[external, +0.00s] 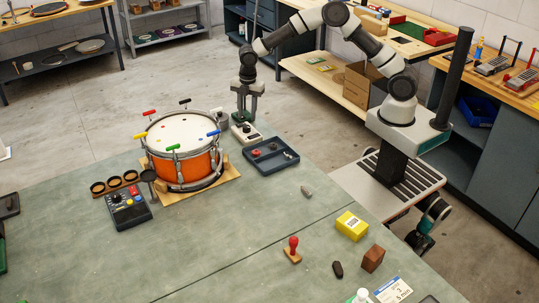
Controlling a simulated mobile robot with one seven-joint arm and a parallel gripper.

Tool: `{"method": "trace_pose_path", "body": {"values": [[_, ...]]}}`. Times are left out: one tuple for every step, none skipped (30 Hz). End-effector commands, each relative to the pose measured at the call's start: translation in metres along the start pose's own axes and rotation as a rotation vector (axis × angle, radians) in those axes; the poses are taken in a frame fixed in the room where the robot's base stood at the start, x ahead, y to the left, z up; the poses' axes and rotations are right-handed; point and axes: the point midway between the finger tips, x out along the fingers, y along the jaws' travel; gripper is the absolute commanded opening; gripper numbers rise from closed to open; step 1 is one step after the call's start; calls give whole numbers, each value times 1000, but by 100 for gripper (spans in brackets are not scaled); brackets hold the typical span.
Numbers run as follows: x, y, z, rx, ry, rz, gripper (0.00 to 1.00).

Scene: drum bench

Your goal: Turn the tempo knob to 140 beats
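A small pale box (247,133) with a dark round knob-like part on top lies on the bench, just right of the drum. It looks like the tempo unit, but its scale and the knob's setting are too small to read. My gripper (246,117) points straight down over this box, its two fingers apart. The fingertips are close to the knob; I cannot tell whether they touch it or stand around it. A dark control unit (129,210) with coloured buttons and small knobs sits left of the drum.
An orange drum (183,160) with coloured tuning keys stands on a wooden board (229,182). A yellow box (352,226), a red-handled stamp (292,250) and a brown block (373,258) lie nearer. The bench's middle is clear.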

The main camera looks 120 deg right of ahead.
Motion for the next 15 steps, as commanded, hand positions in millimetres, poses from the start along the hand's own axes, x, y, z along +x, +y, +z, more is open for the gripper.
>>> {"method": "trace_pose_path", "body": {"values": [[12, -1, 0, 0, 0, -4, 35], [18, -1, 0, 0, 0, -5, 35], [25, -1, 0, -1, 0, -3, 35], [30, -1, 0, -1, 0, -3, 35], [34, -1, 0, -1, 0, -3, 35], [40, -1, 0, 0, 0, -3, 35], [43, -1, 0, 0, 0, -2, 35], [46, 0, 0, 0, 0, -1, 35], [49, 0, 0, 0, 0, -1, 35], [52, 0, 0, 0, -1, -1, 35], [54, 0, 0, 0, -1, -1, 35], [55, 0, 0, 0, -1, -1, 35], [56, 0, 0, 0, -1, -1, 35], [57, 0, 0, 0, 0, 0, 35], [57, 0, 0, 0, 0, 0, 35]]}}
